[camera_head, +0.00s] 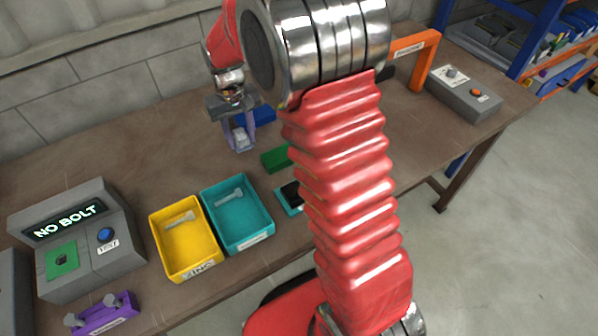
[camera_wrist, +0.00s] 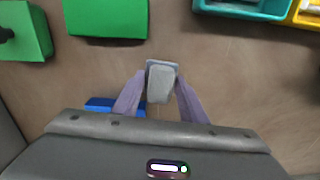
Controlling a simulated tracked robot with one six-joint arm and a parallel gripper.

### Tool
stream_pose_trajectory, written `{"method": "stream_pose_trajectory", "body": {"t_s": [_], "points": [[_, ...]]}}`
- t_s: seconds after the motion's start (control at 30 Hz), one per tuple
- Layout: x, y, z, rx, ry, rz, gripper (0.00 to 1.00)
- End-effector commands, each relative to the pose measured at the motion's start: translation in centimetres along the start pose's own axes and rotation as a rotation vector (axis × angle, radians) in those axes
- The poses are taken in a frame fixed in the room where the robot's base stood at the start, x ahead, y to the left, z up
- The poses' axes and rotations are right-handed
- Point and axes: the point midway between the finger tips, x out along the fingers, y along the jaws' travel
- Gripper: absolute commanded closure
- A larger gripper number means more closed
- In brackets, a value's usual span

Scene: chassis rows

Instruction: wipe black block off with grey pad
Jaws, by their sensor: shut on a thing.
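My gripper (camera_head: 240,134) is shut on a small grey pad (camera_head: 242,139), held over the table behind the bins. In the wrist view the grey pad (camera_wrist: 161,84) sits between the two purple-grey fingers of my gripper (camera_wrist: 160,90). A black block (camera_head: 291,194) lies on a teal base (camera_head: 284,206) at the right of the teal bin, partly hidden by my red arm. The pad is well apart from it, further back and to the left. I cannot make out the black block in the wrist view.
A green block (camera_head: 275,158) and a blue object (camera_head: 262,115) are near my gripper. A teal bin (camera_head: 262,226) and a yellow bin (camera_head: 160,250), each with a bolt, stand in front. A grey test box (camera_head: 120,240) is at left, an orange frame (camera_head: 430,60) at back right.

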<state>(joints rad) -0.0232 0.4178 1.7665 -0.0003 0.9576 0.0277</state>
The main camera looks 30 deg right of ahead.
Motion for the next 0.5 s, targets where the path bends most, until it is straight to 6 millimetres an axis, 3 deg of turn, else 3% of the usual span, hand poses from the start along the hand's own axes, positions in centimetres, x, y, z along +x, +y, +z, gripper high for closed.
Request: {"method": "stream_pose_trajectory", "body": {"t_s": [0.27, 0.5], "points": [[-3.8, 0.3, -2.8, 0.071, 0.005, 0.000, 0.86], [-10.6, 0.8, -6.0, 0.194, 0.006, -0.001, 0.86]]}}
